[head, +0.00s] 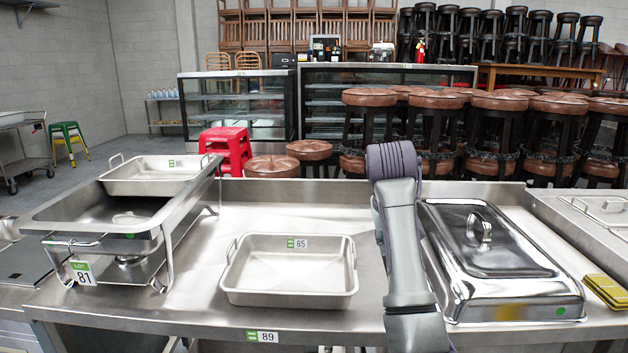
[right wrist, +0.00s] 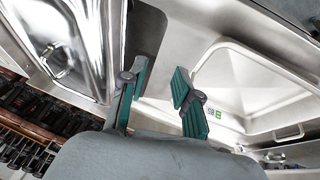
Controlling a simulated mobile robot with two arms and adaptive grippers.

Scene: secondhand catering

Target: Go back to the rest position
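My right gripper (right wrist: 160,82) is open and empty in the right wrist view, its two green-padded fingers apart above the steel table. In the head view my right arm rises between the pan and the lidded dish, and its fingers are not visible. The steel pan tagged 85 (head: 290,281) sits on the table left of this arm and also shows in the right wrist view (right wrist: 245,75). The lidded chafing dish (head: 500,262) is right of the arm, and its lid shows in the right wrist view (right wrist: 75,45). My left gripper is not in view.
The steel table (head: 185,300) also bears an open chafing frame tagged 81 (head: 95,222), with a pan tagged 86 (head: 160,180) on its far end. A yellow-green object (head: 606,291) lies at the right. Brown-topped stools (head: 495,101) and a red stool (head: 228,148) stand behind.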

